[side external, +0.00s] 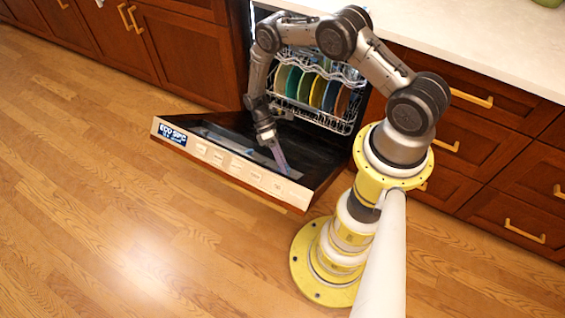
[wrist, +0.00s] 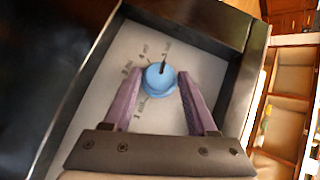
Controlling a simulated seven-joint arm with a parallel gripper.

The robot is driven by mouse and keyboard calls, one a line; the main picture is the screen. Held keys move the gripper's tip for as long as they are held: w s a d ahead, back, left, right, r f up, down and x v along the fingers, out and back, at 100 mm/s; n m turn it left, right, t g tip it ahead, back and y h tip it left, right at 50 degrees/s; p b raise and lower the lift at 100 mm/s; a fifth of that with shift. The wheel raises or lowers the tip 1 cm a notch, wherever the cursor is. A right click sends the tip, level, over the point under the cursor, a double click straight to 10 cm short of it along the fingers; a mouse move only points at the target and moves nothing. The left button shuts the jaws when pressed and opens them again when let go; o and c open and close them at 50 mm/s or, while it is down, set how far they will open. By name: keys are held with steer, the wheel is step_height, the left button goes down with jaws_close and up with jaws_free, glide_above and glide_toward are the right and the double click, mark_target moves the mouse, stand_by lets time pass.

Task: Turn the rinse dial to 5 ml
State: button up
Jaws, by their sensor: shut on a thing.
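The blue rinse dial (wrist: 158,82) sits on a pale plate (wrist: 108,92) with small ml marks around it. Its dark pointer line points up and slightly right in the wrist view, toward the upper right mark, which looks like 5 ml. The marks are small and hard to read. My gripper (wrist: 160,78) has its two purple fingers on either side of the dial, closed on it. In the side external view my gripper (side external: 280,156) reaches down to the inside of the open dishwasher door (side external: 234,140). The dial is hidden there.
A dark raised frame (wrist: 190,28) borders the dial's plate. Wooden cabinets stand on both sides; the floor in front is clear.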

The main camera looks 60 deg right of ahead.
steer(key=o, duration=1.2)
steer(key=v, duration=1.4)
steer(key=shift+f, duration=0.1)
